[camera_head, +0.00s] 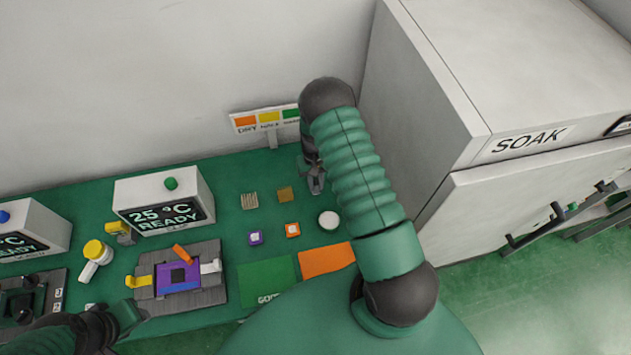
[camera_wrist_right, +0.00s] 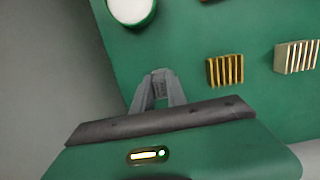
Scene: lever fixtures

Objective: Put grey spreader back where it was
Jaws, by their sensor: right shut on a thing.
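My right gripper (camera_head: 316,184) is at the back of the green table, beside the large white SOAK cabinet. In the right wrist view its grey fingers (camera_wrist_right: 160,75) are close together on a small grey piece, the grey spreader (camera_wrist_right: 160,91). Most of the spreader is hidden between the fingers, and its outline is hard to make out. My left gripper (camera_head: 128,314) is at the lower left by the table's front; its fingers do not show clearly.
A gold ribbed block (camera_wrist_right: 225,70), a pale ribbed block (camera_wrist_right: 297,56) and a white round dish (camera_head: 328,220) are near my right gripper. A grey fixture (camera_head: 207,296) with a purple plate (camera_head: 178,277) stands left. The SOAK cabinet (camera_head: 420,110) bounds the right side.

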